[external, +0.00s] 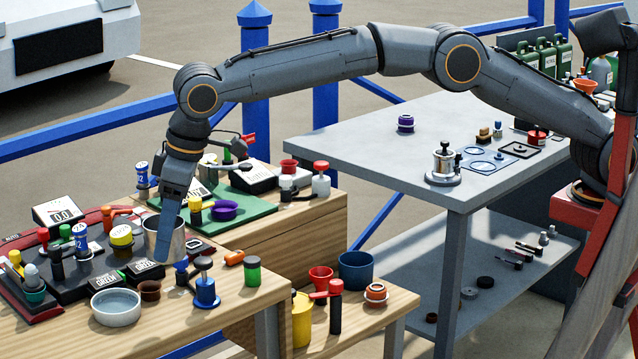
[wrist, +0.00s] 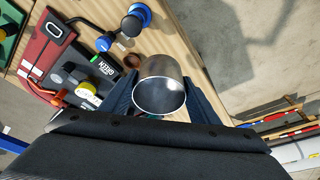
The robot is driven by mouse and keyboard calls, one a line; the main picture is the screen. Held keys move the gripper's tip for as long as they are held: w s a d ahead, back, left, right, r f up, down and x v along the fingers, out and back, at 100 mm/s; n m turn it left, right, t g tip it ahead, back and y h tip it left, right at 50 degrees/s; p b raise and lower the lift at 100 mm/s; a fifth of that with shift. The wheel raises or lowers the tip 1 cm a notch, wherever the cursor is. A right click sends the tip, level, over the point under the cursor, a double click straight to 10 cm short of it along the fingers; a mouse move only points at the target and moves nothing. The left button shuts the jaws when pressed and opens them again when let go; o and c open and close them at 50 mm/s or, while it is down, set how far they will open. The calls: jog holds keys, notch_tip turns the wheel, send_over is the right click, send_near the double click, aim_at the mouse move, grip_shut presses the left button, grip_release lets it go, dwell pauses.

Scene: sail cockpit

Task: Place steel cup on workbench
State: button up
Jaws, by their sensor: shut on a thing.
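The steel cup (external: 178,240) is a shiny open cylinder above the wooden bench at the left in the external view. My gripper (external: 163,255) reaches down from above and is shut on the cup; one finger covers part of it. In the wrist view the steel cup (wrist: 160,88) sits between the two fingers, its open mouth facing the camera. I cannot tell whether its base touches the bench. Two surfaces could be the workbench: the wooden bench (external: 235,310), crowded with tools, and the grey metal table (external: 365,140) at the right.
The grey table's left half is mostly clear, apart from a purple knob (external: 405,123). Blue railings (external: 257,90) stand behind.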

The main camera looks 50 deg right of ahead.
jog(key=r, duration=0.3)
jog(key=shift+w+d, duration=0.1)
jog(key=shift+w, duration=0.15)
jog(key=w+d+m+h+p, duration=0.1)
jog(key=w+d+m, duration=0.4)
jog(key=w+d, duration=1.5)
jog(key=w+d+m+p, duration=0.1)
jog(key=w+d, duration=0.3)
jog(key=d, duration=0.5)
jog(key=w+d+m+t+h, duration=0.15)
jog(key=w+d, duration=0.25)
jog(key=d, duration=0.4)
jog(key=w+d+m+g+p, duration=0.15)
jog(key=w+d, duration=0.25)
jog(key=d, duration=0.5)
jog(key=w+d+m+h, duration=0.15)
jog(key=d+m, duration=0.35)
jog(key=d, duration=2.3)
jog(key=s+d+m+p, duration=0.1)
jog(key=s+d+m, duration=0.15)
jog(key=d, duration=0.85)
jog(key=s+d+m+p, duration=0.1)
jog(key=s+d+m, duration=0.15)
jog(key=d, duration=0.85)
jog(key=shift+n, duration=0.5)
jog(key=f+p, duration=0.1)
jog(key=f, duration=0.6)
jog(key=f+p, duration=0.2)
jog(key=f, duration=0.6)
jog(key=shift+s+a, duration=0.2)
